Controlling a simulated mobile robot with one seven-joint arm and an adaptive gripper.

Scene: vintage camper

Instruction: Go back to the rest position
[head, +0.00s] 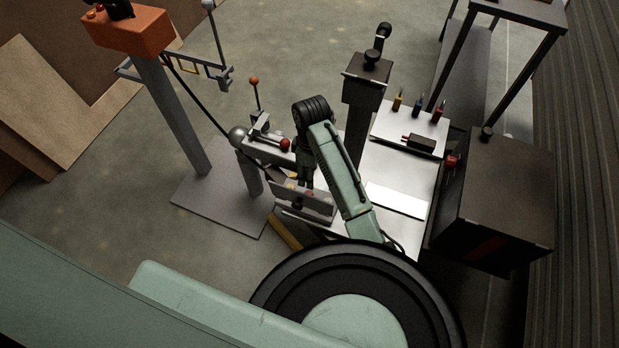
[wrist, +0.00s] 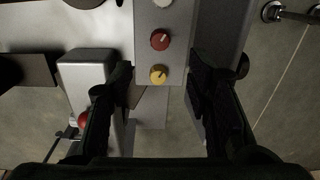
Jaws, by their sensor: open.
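My gripper (wrist: 160,95) is open, with its two dark fingers apart at the left and right of the wrist view. A grey panel (wrist: 174,18) with a red knob (wrist: 160,40) and a yellow knob (wrist: 158,74) shows between and beyond the fingers. I cannot tell whether the fingers touch it. Nothing is held between the fingertips. In the head view my green arm reaches up from the black round joint and bends down at its dark elbow, with the gripper (head: 304,182) just above the panel (head: 306,204). The fingertips are small and dark there.
A white table (head: 405,150) with small coloured-handled tools (head: 417,107) lies right of the arm. A dark post (head: 363,100) stands close by. A dark box (head: 497,200) is at the right. A grey stand with an orange box (head: 127,32) is at the left. Floor is open at the back.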

